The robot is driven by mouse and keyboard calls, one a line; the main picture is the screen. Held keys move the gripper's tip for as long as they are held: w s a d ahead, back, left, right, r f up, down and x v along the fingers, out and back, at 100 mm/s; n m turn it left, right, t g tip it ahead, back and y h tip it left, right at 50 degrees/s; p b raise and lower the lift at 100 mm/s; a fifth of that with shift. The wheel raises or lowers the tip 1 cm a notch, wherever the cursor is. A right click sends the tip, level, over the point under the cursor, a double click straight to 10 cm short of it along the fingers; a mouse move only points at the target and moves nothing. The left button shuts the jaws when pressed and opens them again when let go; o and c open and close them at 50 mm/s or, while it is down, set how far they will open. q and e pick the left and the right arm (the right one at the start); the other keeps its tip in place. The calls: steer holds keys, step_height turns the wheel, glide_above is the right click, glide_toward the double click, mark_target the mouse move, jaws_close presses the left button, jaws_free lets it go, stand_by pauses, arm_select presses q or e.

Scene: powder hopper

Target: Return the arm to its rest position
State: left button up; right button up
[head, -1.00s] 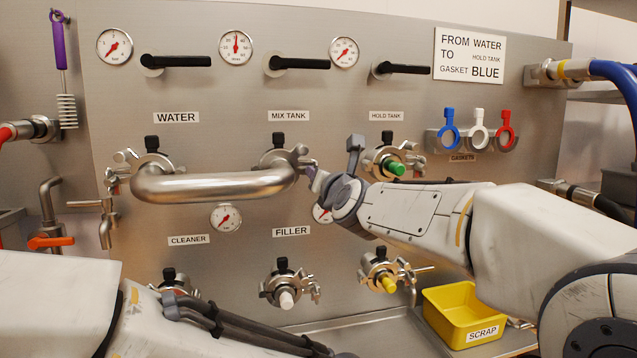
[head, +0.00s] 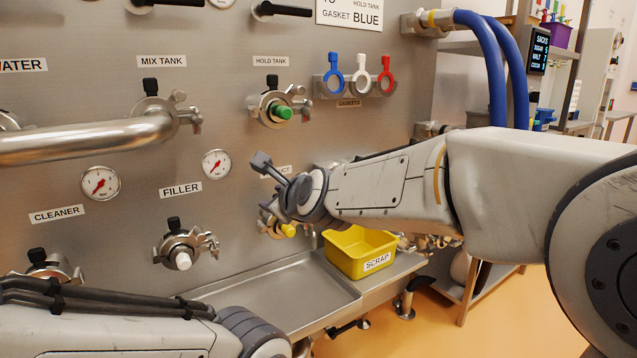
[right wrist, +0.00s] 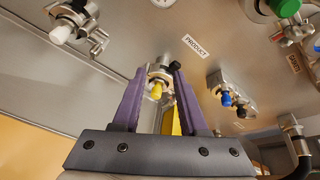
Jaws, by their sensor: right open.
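My right gripper (head: 272,170) is in front of the panel, below the hold tank port, and partly covers the yellow-capped port (head: 288,230). The right wrist view shows its two purple fingers (right wrist: 157,70) apart with nothing held. The yellow-capped port (right wrist: 156,90) shows beyond them, under the PRODUCT label (right wrist: 195,46). My left arm crosses the bottom left of the head view; its gripper is not visible. The steel pipe bend (head: 90,140) sits at the mix tank port (head: 155,112), apart from both arms. Its left end is cut off.
Blue, white and red gaskets (head: 361,75) hang on the panel. Blue hoses (head: 490,60) hang at the right. Open floor lies at the lower right.

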steer(key=s+d+f+n+g+h, duration=0.2)
steer(key=s+d+f+n, duration=0.1)
steer(key=d+f+n, duration=0.4)
steer(key=s+d+f+n+g+h, duration=0.25)
steer(key=d+f+n, duration=0.25)
steer(key=d+f, duration=0.45)
steer(key=s+d+f+n+g+h, duration=0.1)
steer(key=s+d+f+n+g, duration=0.2)
steer(key=s+d+f+n, duration=0.4)
steer(key=s+d+f+n+g+h, duration=0.15)
steer(key=s+d+f+n, duration=0.3)
steer(key=s, duration=0.45)
steer(key=s+a+r+n+g+y, duration=0.1)
steer(key=s+a+r+n+g, duration=0.2)
steer(key=s+a, duration=0.4)
steer(key=s+a+r+n, duration=0.4)
steer(key=s+a, duration=0.3)
step_height(320, 180, up, 34)
steer(key=p, duration=3.4)
steer(key=shift+w+d+p, duration=0.15)
steer(key=shift+w+p, duration=0.25)
